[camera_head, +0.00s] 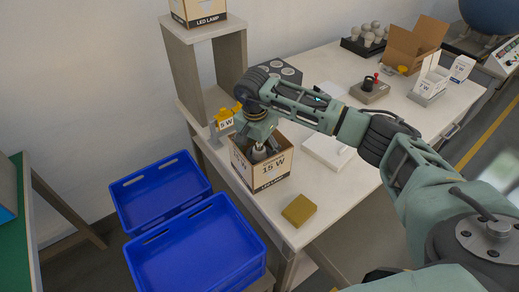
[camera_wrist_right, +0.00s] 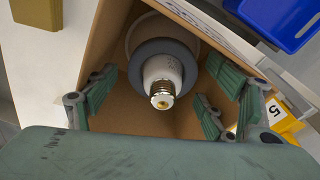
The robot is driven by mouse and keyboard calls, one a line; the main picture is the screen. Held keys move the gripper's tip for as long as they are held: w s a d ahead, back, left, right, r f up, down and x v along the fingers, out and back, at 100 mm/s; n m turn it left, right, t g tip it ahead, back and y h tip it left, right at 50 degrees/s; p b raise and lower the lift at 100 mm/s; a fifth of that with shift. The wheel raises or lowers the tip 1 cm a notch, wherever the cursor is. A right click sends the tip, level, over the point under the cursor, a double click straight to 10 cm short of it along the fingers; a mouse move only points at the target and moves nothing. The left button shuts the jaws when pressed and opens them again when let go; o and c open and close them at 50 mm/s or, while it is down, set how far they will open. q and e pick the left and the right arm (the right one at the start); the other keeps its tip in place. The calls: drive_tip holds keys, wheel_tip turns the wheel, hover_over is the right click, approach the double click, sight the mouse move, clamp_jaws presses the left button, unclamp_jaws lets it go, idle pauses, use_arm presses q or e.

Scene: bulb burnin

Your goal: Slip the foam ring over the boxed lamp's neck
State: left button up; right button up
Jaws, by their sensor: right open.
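The 15 W lamp box (camera_head: 268,172) stands open on the table's left end; its brown inner wall fills much of the right wrist view (camera_wrist_right: 112,52). The lamp (camera_wrist_right: 162,80) sits in it, screw cap towards the camera. The grey foam ring (camera_wrist_right: 183,53) is around the lamp's white neck, and part of the white globe shows behind it. My right gripper (camera_wrist_right: 160,98) reaches down into the box mouth, its green fingers open on both sides of the ring and apart from it. In the head view the right gripper (camera_head: 260,150) partly hides the lamp. My left gripper is out of view.
Two blue crates (camera_head: 198,255) stand at the table's left end. A yellow block (camera_head: 299,210) lies in front of the box. A yellow-topped 5 W holder (camera_head: 224,120) is close behind it. A white pad (camera_head: 327,151) lies to the right.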

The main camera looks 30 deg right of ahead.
sight(257, 152)
drive_tip(key=shift+r, duration=0.1)
wheel_tip(257, 152, up, 12)
drive_tip(key=a, duration=0.1)
drive_tip(key=shift+s+a, duration=0.15)
drive_tip(key=shift+s, duration=0.15)
idle(0.7)
